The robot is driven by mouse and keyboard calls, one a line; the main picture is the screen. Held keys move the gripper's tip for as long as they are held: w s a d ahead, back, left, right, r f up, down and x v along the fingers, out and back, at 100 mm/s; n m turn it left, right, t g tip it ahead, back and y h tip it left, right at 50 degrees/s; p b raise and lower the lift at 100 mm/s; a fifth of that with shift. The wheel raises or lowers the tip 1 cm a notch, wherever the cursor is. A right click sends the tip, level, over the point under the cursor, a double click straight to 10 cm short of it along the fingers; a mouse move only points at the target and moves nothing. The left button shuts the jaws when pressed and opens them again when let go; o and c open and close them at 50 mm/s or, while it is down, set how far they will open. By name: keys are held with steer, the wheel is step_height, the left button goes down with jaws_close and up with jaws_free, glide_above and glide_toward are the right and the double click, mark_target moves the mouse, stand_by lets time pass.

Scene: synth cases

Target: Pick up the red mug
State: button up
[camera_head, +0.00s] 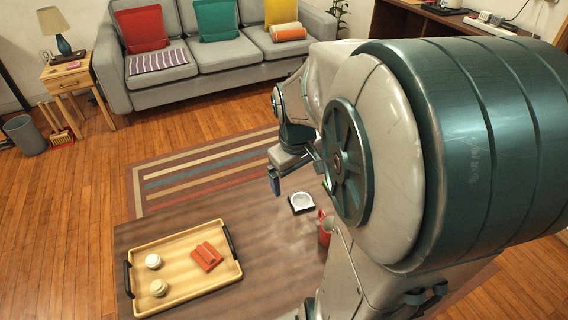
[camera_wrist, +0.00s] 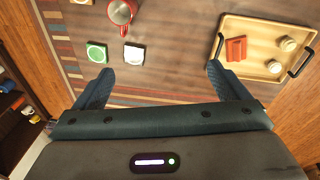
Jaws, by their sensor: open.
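The red mug (camera_head: 325,232) stands on the dark wooden table (camera_head: 260,255) in the head view, partly hidden behind my arm. In the wrist view the red mug (camera_wrist: 121,12) is at the top edge, left of centre, with its handle towards the bottom of the picture. My gripper (camera_head: 298,172) is open and empty, above the table's far side in the head view. In the wrist view my gripper (camera_wrist: 158,74) has its fingers wide apart, with the mug beyond them and nearer the left finger. The gripper is apart from the mug.
A white square item (camera_wrist: 135,54) and a green square item (camera_wrist: 97,52) lie near the mug. A wooden tray (camera_head: 205,289) with dark handles holds a red item (camera_head: 207,256) and two small pale round items. A grey sofa (camera_head: 197,45) stands beyond the striped rug.

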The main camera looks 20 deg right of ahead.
steer(key=w+d+f+n+b, duration=0.1)
steer(key=d+f+b, duration=0.4)
steer(key=f, duration=0.3)
steer(key=w+d+f+g+y+b, duration=0.1)
steer(key=d+f+b, duration=0.35)
steer(key=f, duration=0.45)
steer(key=w+d+f+n+b, duration=0.1)
steer(key=w+d+f+b, duration=0.1)
steer(key=d+f+b, duration=0.5)
steer(key=shift+s+a+f+b, duration=0.15)
steer(key=shift+f+b, duration=0.65)
steer(key=shift+f, duration=1.6)
steer(key=shift+w+a+f+b, duration=0.15)
steer(key=shift+f+b, duration=0.6)
steer(key=shift+f, duration=1.65)
steer(key=shift+s+a+f+b, duration=0.2)
steer(key=shift+f+b, duration=0.6)
steer(key=shift+f, duration=1.6)
steer(key=shift+r, duration=0.1)
steer(key=c, duration=1.2)
